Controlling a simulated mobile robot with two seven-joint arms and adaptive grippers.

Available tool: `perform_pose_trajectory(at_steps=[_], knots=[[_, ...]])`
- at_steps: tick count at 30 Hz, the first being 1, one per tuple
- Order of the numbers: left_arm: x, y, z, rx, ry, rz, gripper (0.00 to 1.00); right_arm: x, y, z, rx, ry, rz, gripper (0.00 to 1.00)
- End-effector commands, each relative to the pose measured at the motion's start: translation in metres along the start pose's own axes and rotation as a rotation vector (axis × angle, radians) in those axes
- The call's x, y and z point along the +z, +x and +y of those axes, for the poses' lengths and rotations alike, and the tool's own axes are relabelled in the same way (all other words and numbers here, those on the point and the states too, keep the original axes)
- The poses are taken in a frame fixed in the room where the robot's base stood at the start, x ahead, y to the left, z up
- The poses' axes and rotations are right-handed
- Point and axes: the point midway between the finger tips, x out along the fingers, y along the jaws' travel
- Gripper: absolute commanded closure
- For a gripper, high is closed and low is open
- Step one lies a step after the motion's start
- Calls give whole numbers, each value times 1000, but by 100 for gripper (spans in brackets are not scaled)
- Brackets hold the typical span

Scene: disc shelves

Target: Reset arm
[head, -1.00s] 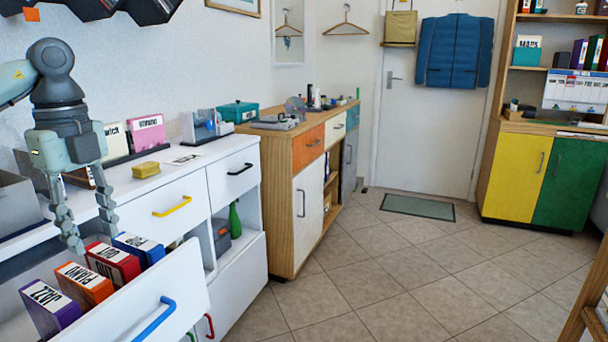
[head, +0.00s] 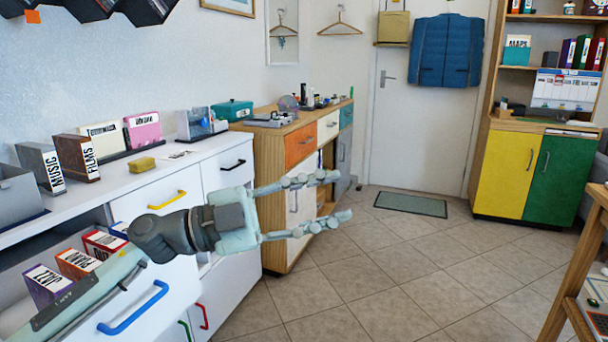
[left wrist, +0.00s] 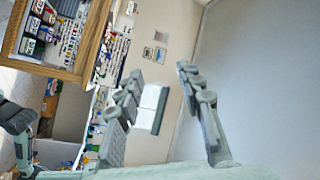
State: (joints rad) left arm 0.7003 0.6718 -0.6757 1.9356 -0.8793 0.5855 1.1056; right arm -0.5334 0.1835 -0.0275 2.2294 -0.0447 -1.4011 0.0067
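My left gripper (head: 338,196) is in the middle of the head view, in front of the wooden cabinet. Its arm comes in from the lower left and the fingers point right. The two fingers are spread apart with nothing between them. In the left wrist view the gripper (left wrist: 158,85) is also open and empty, with the room seen tilted behind it. My right gripper does not show in the head view.
The white dresser (head: 185,178) has an open drawer (head: 120,315) with several labelled boxes below my left arm. A wooden cabinet (head: 272,170) stands behind the gripper. A wooden table edge (head: 572,265) is at the right. The tiled floor (head: 400,275) between is clear.

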Motion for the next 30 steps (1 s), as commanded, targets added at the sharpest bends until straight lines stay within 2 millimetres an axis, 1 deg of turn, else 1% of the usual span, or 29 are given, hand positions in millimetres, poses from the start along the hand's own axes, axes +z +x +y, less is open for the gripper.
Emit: perform_pose_trajectory(at_steps=[1,2,3,5,6,8,9,11,12,14,15,17,18,20,21,23,24,26,27,30], knots=[[8,-4,-10,-152,-44,-15,63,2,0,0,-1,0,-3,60],[16,-10,-20,-253,-66,-41,63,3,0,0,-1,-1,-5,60],[31,-23,-30,-385,-103,-91,63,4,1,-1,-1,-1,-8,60],[61,-52,-38,-570,-167,-203,63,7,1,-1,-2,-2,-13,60],[82,-75,-36,-674,-212,-293,63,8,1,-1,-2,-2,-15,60],[112,-109,-26,-789,-276,-427,63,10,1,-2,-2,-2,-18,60],[130,-132,-14,-848,-321,-519,63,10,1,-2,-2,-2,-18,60],[153,-164,8,-914,-385,-655,63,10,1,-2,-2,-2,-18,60],[167,-185,27,-945,-429,-746,63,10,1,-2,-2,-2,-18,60],[183,-215,58,-977,-497,-880,63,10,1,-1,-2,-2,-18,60],[192,-234,81,-988,-542,-969,63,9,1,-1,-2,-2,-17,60],[200,-262,117,-992,-611,-1098,63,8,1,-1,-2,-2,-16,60],[203,-279,142,-987,-657,-1183,63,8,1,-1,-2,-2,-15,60],[204,-304,182,-968,-729,-1307,63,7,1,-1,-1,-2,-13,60],[202,-319,209,-948,-779,-1387,63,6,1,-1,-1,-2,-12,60],[195,-340,249,-908,-851,-1502,63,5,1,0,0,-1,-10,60],[188,-352,274,-875,-901,-1573,63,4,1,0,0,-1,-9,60],[176,-368,309,-825,-969,-1666,63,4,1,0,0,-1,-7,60],[167,-376,330,-789,-1012,-1721,63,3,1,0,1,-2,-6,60],[144,-393,375,-699,-1107,-1834,63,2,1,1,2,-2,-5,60]])
